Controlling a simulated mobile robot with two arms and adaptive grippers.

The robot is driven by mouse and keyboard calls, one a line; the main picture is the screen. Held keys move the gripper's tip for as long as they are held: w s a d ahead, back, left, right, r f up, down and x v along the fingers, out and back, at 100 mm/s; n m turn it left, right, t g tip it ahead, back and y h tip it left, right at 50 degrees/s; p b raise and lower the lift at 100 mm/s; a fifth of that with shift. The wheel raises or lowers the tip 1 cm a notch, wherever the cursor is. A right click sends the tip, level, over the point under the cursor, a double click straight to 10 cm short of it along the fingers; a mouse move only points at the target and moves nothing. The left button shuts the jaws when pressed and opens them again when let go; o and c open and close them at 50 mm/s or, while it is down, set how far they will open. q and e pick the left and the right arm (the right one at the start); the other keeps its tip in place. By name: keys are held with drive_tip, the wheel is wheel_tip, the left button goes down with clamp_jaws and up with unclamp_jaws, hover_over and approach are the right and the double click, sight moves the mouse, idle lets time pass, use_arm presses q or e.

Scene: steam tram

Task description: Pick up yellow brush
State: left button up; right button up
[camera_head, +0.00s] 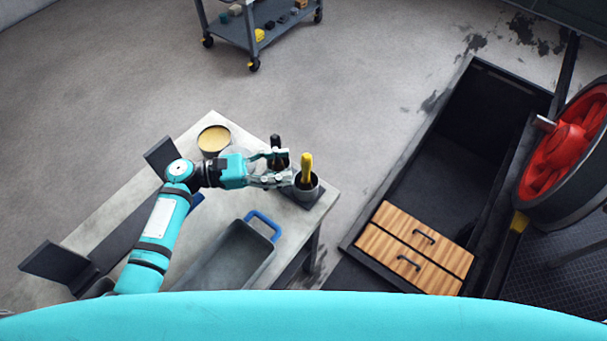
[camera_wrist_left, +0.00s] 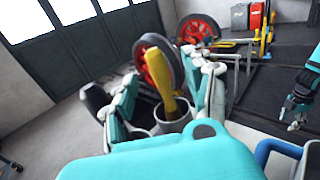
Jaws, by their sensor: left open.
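The yellow brush (camera_head: 306,168) stands handle up in a grey metal cup (camera_head: 307,192) near the workbench's right corner. In the left wrist view the yellow brush (camera_wrist_left: 160,80) shows between the two fingers, its lower end hidden in the cup (camera_wrist_left: 172,122). My left gripper (camera_head: 288,168) is open, its fingertips pointing at the brush from the left; I cannot tell if they touch it. My right gripper (camera_wrist_left: 290,118) shows small at the right edge of the left wrist view, too small to read its fingers.
A dark-handled tool (camera_head: 275,142) stands just behind the left fingers. A round tin (camera_head: 214,140) is on the workbench (camera_head: 120,208), with a grey tray with a blue handle (camera_head: 263,222) in front. The pit (camera_head: 440,165) and red wheel (camera_head: 560,150) lie to the right.

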sight(306, 161)
use_arm(q)
drive_tip(key=d, duration=0.1)
drive_tip(key=w+d+p, duration=0.1)
drive_tip(key=d, duration=0.1)
drive_tip(key=w+d+p, duration=0.1)
drive_tip(key=d, duration=0.1)
drive_tip(key=shift+w, duration=0.25)
drive_tip(key=shift+s+d+r, duration=0.1)
drive_tip(key=shift+s+d, duration=0.45)
drive_tip(key=shift+d, duration=0.1)
drive_tip(key=shift+a, duration=0.1)
drive_tip(key=shift+c, duration=1.1)
drive_tip(key=shift+w+a, duration=0.1)
drive_tip(key=shift+a, duration=0.05)
drive_tip(key=shift+c, duration=1.2)
drive_tip(key=c, duration=0.5)
clamp_jaws()
use_arm(e)
drive_tip(key=w+r, duration=0.2)
drive_tip(key=w, duration=0.1)
drive_tip(key=shift+w+a+r, duration=0.2)
drive_tip(key=shift+a+r, duration=0.2)
